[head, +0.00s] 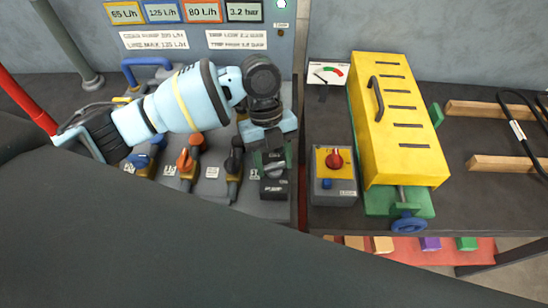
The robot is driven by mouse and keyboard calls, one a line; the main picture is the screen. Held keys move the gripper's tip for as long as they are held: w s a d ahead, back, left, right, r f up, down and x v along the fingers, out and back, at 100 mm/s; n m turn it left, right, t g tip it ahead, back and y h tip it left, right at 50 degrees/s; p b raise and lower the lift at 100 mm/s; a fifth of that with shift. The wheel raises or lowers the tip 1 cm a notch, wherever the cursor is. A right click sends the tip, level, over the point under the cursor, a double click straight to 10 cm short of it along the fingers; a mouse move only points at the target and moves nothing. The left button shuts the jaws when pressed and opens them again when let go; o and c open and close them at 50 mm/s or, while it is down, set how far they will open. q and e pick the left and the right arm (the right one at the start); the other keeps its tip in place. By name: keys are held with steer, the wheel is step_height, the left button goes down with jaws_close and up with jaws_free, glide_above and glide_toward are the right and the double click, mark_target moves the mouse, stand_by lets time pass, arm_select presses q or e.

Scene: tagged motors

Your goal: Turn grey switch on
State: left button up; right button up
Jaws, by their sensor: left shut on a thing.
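The grey switch (275,170) is a grey rotary knob on a small dark box at the right end of the grey panel, with a label below it. My left gripper (270,155) reaches down from above, right at the back of the knob. It is shut on the grey switch. Its fingertips are partly hidden by its own body, and the knob's exact angle is hard to read. My right gripper is not in view.
Valves with blue, orange and black handles (187,160) stand left of the switch. Display plates (203,12) hang on the back panel.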

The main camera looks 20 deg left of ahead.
mark_target(275, 159)
arm_select(q)
steer(key=shift+d+m+g+y+b, duration=0.15)
steer(key=shift+m+y, duration=0.25)
steer(key=shift+m, duration=0.7)
steer(key=shift+m+g+y+b, duration=0.25)
steer(key=shift+m+y, duration=0.15)
steer(key=shift+m, duration=0.7)
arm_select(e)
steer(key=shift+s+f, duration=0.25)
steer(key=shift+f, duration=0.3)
arm_select(q)
steer(key=shift+w, duration=0.1)
steer(key=o, duration=1)
steer(key=v, duration=0.8)
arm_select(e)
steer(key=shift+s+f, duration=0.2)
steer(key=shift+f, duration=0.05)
arm_select(q)
steer(key=shift+f, duration=0.15)
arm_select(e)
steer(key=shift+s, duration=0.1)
